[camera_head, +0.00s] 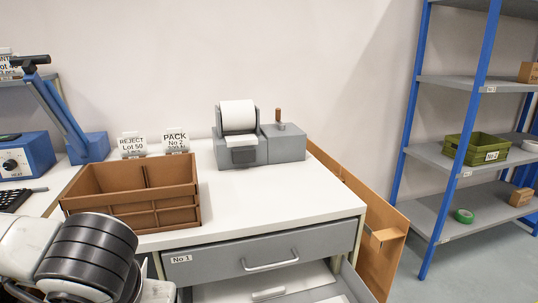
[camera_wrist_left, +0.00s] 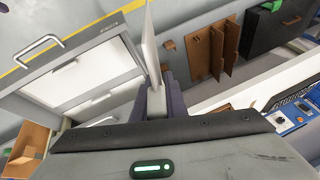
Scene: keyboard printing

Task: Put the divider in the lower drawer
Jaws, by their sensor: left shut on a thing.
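The divider (camera_wrist_left: 150,42) is a thin pale grey-white panel seen nearly edge-on in the left wrist view. My left gripper (camera_wrist_left: 157,90) is shut on its end and holds it up. The lower drawer (camera_head: 330,291) is pulled out below the No 1 drawer (camera_head: 262,261) in the head view, largely cut off by the bottom edge. The open drawer's white interior (camera_wrist_left: 88,82) shows left of the divider in the left wrist view. The divider appears apart from it. My left arm enters the head view at lower left. My right gripper is not in view.
A brown compartment box (camera_head: 135,212) stands on the white worktop (camera_head: 245,200), with a grey label printer (camera_head: 240,148) behind. A brown board (camera_head: 372,232) leans at the cabinet's right side. A blue-post shelf (camera_head: 440,150) stands far right. Brown upright panels (camera_wrist_left: 205,55) show in the wrist view.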

